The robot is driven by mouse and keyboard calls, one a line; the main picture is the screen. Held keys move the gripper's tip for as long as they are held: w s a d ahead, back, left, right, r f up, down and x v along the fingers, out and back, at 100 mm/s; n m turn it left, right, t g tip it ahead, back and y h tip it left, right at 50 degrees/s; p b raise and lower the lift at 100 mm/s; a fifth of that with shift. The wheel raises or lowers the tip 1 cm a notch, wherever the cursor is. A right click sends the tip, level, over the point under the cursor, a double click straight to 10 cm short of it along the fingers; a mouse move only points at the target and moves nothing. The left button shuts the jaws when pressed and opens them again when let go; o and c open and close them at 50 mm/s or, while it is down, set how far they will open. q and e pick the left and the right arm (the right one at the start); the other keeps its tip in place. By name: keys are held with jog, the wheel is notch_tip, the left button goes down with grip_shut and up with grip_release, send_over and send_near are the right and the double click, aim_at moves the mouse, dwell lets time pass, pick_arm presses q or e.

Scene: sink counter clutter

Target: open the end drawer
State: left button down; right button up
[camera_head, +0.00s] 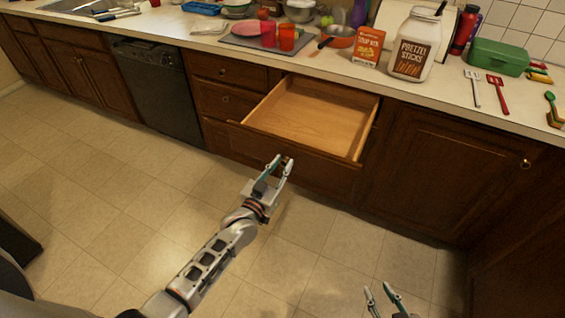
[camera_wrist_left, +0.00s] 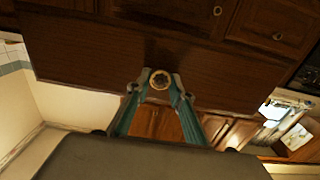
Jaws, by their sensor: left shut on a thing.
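The wooden drawer (camera_head: 312,112) stands well pulled out from the brown cabinet below the counter, and its inside is empty. My left gripper (camera_head: 281,163) is at the middle of the drawer's front panel, shut on the round brass knob. In the left wrist view the knob (camera_wrist_left: 160,80) sits between the fingertips of my left gripper (camera_wrist_left: 160,88), against the dark drawer front (camera_wrist_left: 80,55). My right gripper (camera_head: 381,292) shows at the bottom edge of the head view, low over the floor, with its fingers apart and nothing between them.
The counter above holds a pretzel jar (camera_head: 416,45), an orange box (camera_head: 368,47), a green box (camera_head: 498,57), red cups (camera_head: 287,37) and utensils. A dark dishwasher (camera_head: 155,85) is left of the drawers. A closed cabinet door (camera_head: 450,165) is to the right. The tiled floor (camera_head: 110,200) is clear.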

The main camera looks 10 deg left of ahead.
dwell(0.4)
pick_arm(q)
jog(key=c, duration=1.8)
grip_release()
jog(key=shift+o, duration=0.2)
jog(key=v, duration=1.2)
jog(key=shift+s, duration=0.15)
jog(key=s+a+f+g, duration=0.1)
jog(key=s+f+g, duration=0.1)
jog(key=s, duration=0.4)
jog(key=s+a+f+g+y, duration=0.1)
jog(key=s+a+f+g, duration=0.1)
jog(key=s+f, duration=0.3)
jog(key=s+a+f+m+g+y, duration=0.1)
jog(key=s+a+f+g, duration=0.1)
jog(key=s, duration=0.6)
jog(key=shift+f+g, duration=0.3)
jog(key=shift+f, duration=0.35)
